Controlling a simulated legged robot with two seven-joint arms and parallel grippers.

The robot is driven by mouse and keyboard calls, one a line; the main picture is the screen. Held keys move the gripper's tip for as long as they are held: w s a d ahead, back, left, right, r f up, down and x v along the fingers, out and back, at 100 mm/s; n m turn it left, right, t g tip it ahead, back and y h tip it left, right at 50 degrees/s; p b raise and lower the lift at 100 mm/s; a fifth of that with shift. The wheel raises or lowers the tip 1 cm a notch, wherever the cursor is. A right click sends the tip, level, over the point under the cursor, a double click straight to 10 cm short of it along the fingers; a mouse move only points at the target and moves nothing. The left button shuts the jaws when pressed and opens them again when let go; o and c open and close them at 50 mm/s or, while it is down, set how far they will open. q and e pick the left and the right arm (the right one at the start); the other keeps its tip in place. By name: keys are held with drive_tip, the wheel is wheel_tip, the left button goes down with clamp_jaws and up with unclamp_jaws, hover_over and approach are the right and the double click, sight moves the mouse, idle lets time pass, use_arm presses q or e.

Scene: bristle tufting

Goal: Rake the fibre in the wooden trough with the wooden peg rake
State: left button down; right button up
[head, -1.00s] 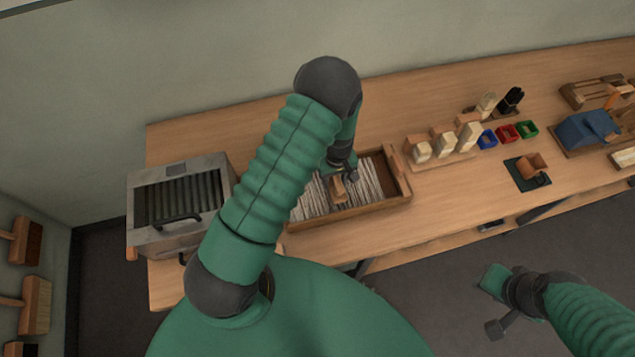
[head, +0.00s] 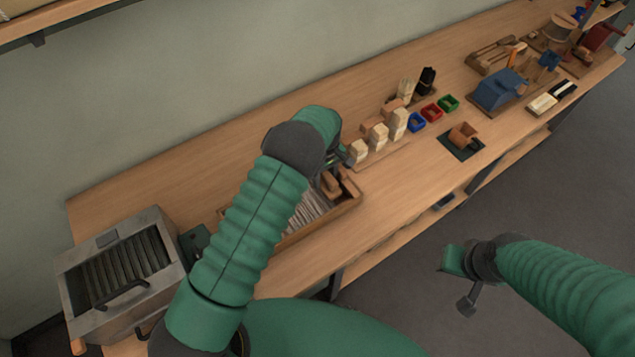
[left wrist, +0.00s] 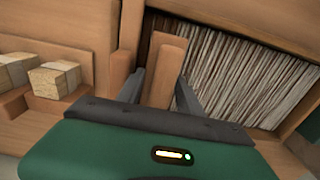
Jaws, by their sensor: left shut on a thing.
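The wooden trough (head: 345,209) stands on the bench, partly hidden behind my left arm. Pale fibre strands (head: 303,212) lie in it; they also show in the left wrist view (left wrist: 245,80). My left gripper (left wrist: 158,88) is shut on an upright wooden piece, seemingly the handle of the peg rake (left wrist: 163,65). It is at the trough's right end, beside the fibre. The rake also shows in the head view (head: 330,183); its pegs are hidden. My right gripper (head: 458,280) hangs over the floor, away from the bench; its jaw opening is unclear.
Pale blocks on a wooden stand (head: 375,140) are close to the trough's right end. Blue, red and green bins (head: 431,113) stand beyond them. A metal box with dark slats (head: 120,265) is at the left. The bench behind the trough is clear.

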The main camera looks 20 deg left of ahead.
use_arm(q)
drive_tip(key=shift+w+d+r, duration=0.1)
drive_tip(key=shift+w+d, duration=0.05)
drive_tip(key=shift+w, duration=0.2)
drive_tip(key=shift+w+d+b, duration=0.15)
drive_tip(key=shift+d+b, duration=0.05)
drive_tip(key=shift+b, duration=0.1)
drive_tip(key=shift+r, duration=0.25)
drive_tip(key=shift+s+a+r+p, duration=0.1)
drive_tip(key=shift+s+a+p, duration=0.1)
drive_tip(key=shift+p, duration=0.25)
drive_tip(key=shift+s+a, duration=0.25)
drive_tip(key=shift+s+a+f+p, duration=0.15)
drive_tip(key=shift+s+f+p, duration=0.1)
drive_tip(key=shift+p, duration=0.15)
drive_tip(key=shift+s, duration=0.3)
